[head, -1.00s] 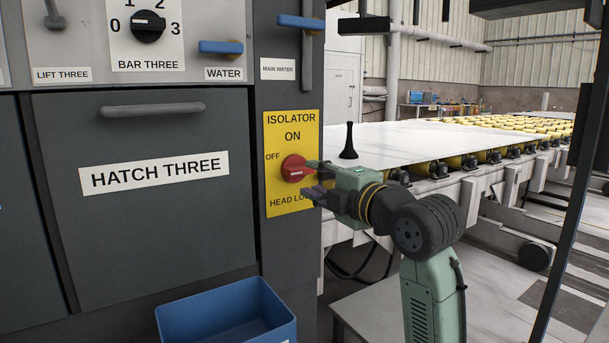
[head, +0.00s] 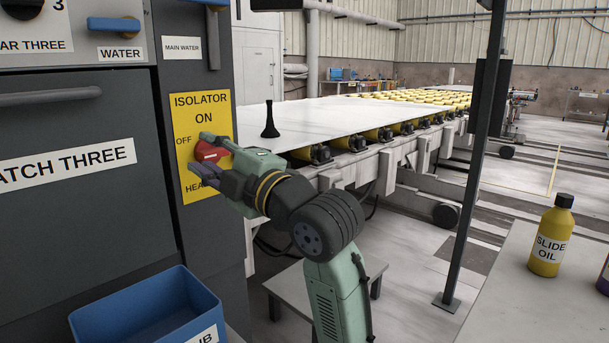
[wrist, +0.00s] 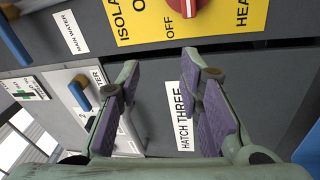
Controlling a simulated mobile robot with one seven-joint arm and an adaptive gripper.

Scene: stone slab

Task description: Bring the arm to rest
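My gripper (head: 203,156) is open and empty in front of the yellow isolator plate (head: 187,118). In the head view its fingers overlap the red isolator knob (head: 210,152). In the wrist view the two fingers (wrist: 160,75) stand wide apart with nothing between them. There the red knob (wrist: 187,6) shows at the top edge, beyond the fingertips, and no contact is visible. Its white mark points to the OFF side. My arm is stretched out forward and to the left, with its elbow low.
A blue bin (head: 150,305) stands below the panel at the lower left. A black post (head: 478,160) rises right of my arm. The white slab (head: 340,118) bears a black object (head: 270,122). A yellow slide oil bottle (head: 551,240) stands on a grey top at right.

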